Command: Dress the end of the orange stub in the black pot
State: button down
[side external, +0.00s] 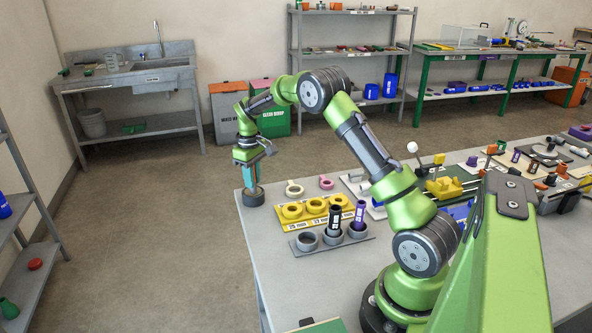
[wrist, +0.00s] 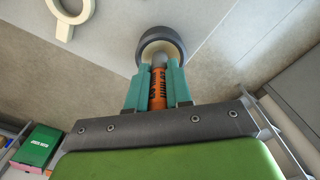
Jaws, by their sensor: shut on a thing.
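My gripper (side external: 248,180) points down at the table's far left corner, its teal fingers shut on the orange stub. In the wrist view the gripper (wrist: 159,78) has the orange stub (wrist: 157,98) between its fingers, with dark markings on the stub and a grey end beyond. The black pot (side external: 253,198) stands on the table directly under the fingers. It also shows in the wrist view as a dark round ring (wrist: 176,38) around the line of the stub. The stub's tip overlaps the pot's mouth; I cannot tell how deep it sits or whether it touches.
A cream ring (side external: 294,189) and a pink ring (side external: 326,182) lie to the right of the pot. Nearer are a yellow tray (side external: 292,222) and a grey holder (side external: 308,241) with black and purple pieces. The table edge is close to the pot.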

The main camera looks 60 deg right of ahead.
jog(key=shift+r, duration=2.35)
jog(key=shift+w+a, duration=0.1)
